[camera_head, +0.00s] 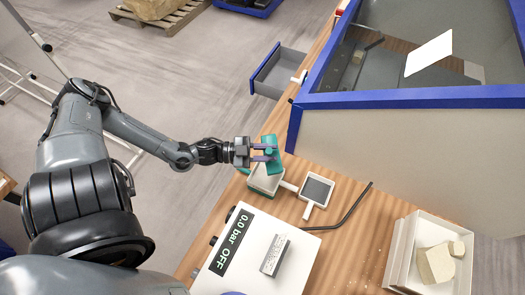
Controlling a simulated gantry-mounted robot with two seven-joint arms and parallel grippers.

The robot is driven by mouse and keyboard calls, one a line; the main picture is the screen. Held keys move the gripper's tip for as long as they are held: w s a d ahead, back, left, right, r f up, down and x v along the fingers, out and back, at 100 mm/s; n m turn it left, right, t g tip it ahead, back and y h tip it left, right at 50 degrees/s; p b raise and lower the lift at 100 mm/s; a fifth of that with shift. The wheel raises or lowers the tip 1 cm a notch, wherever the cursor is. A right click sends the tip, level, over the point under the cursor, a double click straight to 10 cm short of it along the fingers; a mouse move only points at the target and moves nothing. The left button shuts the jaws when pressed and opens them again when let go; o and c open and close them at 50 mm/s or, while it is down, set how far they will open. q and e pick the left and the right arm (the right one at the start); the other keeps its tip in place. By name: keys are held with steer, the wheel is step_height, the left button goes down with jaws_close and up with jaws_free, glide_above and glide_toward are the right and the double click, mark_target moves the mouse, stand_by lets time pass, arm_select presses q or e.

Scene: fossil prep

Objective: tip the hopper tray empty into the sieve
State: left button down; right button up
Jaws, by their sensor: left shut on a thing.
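My left gripper (264,153) is shut on a teal tray-like piece (271,142), which I take for the hopper tray. It is held tilted, directly above or over the back of a pale open box with green sides (268,181). Its inside cannot be seen, so I cannot tell whether anything is in it. Beside the box, to the right, lies a small white square frame with a dark inner face (317,189), which looks like the sieve. My right gripper is not in view.
A white control box (260,250) reading "0.0 bar OFF" stands in front. A black hose (352,209) lies on the wooden bench. A white tray (402,262) with pale stones is at right. A blue-framed cabinet (400,97) stands behind.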

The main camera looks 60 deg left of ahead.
arm_select(q)
steer(key=shift+w+d+r, duration=0.15)
steer(key=shift+w+r, duration=0.15)
steer(key=shift+w+d+g+y, duration=0.25)
steer(key=shift+w+g+y, duration=0.05)
steer(key=shift+w+g, duration=0.3)
steer(key=w+d+f+n+g+y, duration=0.15)
steer(key=w+d+g+y, duration=0.25)
steer(key=w+g, duration=0.55)
steer(key=w+d+f+g+y, duration=0.1)
steer(key=w+f+g+y, duration=0.2)
steer(key=f+g, duration=0.3)
steer(key=shift+w+d+f, duration=0.2)
steer(key=shift+w+f, duration=0.35)
steer(key=shift+f, duration=0.45)
